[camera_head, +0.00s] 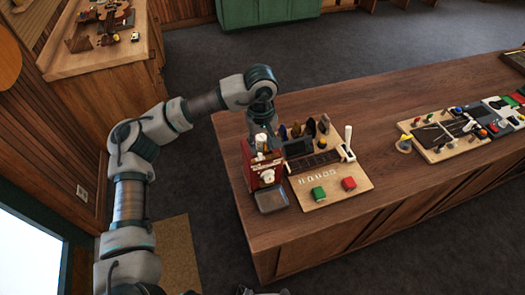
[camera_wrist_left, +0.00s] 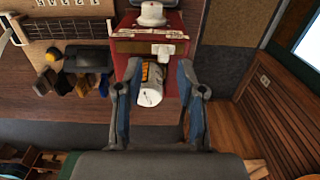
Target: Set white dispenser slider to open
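The red dispenser (camera_head: 249,163) stands at the left end of the wooden counter, with a rounded white part (camera_head: 267,174) on its front. In the left wrist view the red dispenser (camera_wrist_left: 185,32) is upside down to me and carries a small white slider-like block (camera_wrist_left: 163,50) on a pale strip. A white cylinder with a dark and yellow band (camera_wrist_left: 150,95) shows between the fingers, apart from both. My left gripper (camera_wrist_left: 157,98) is open, over the dispenser's top; in the head view the gripper (camera_head: 264,135) is partly hidden. The slider's exact setting is unclear.
Dark tools stand behind. The counter's middle is clear.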

